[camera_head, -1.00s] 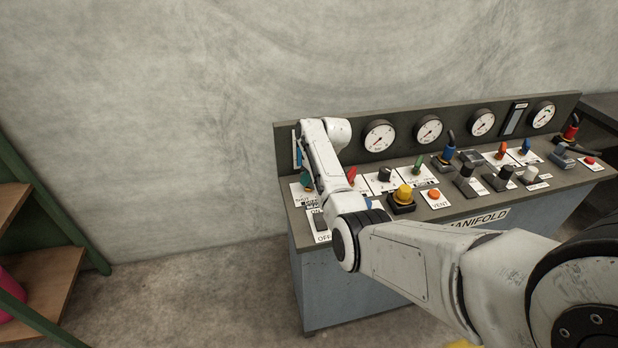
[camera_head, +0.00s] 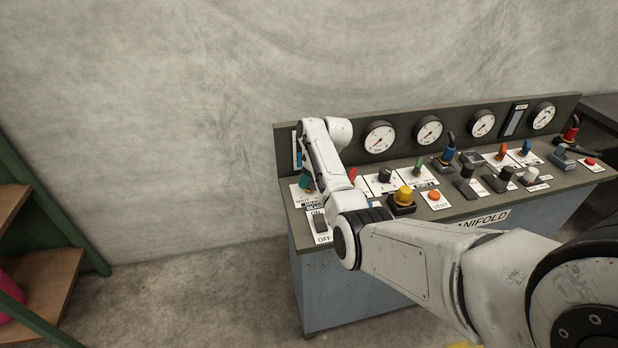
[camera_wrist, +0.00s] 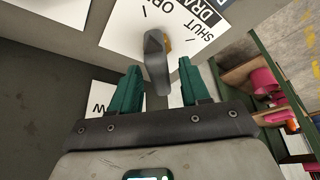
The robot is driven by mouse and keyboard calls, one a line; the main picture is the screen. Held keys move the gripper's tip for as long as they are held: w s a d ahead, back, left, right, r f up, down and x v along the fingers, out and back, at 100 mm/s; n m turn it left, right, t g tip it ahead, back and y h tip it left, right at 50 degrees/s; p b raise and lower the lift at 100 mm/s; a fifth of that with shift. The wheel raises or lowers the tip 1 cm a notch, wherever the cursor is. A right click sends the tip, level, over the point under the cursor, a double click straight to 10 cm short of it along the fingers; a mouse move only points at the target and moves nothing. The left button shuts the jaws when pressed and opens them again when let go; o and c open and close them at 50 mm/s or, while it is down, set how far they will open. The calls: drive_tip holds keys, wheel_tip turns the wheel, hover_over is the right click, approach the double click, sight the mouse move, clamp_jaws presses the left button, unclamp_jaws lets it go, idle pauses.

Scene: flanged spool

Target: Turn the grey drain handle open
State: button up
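The grey drain handle (camera_wrist: 156,62) shows in the wrist view on a white plate (camera_wrist: 196,32) lettered OPEN, SHUT and DRA…; the rest of that word is cut off. A small yellow part shows beside the handle. My gripper (camera_wrist: 160,66) is open, its two teal fingers on either side of the handle's near end, with gaps visible on both sides. I cannot tell how deep the fingers reach. In the head view my gripper (camera_head: 306,182) is over the panel's left end, and the handle is hidden there behind my gripper and arm.
Right of the drain plate, the panel holds a red handle (camera_head: 352,174), a yellow knob (camera_head: 403,196), an orange VENT button (camera_head: 434,195) and several other controls. An ON/OFF switch (camera_head: 320,223) sits at the front left corner. Gauges (camera_head: 380,136) line the back. Green-framed shelves (camera_head: 50,280) stand left.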

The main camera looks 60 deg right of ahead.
drive_tip(key=v, duration=1)
drive_tip(key=shift+r+b, duration=0.4)
drive_tip(key=shift+b, duration=0.05)
drive_tip(key=shift+s, duration=0.15)
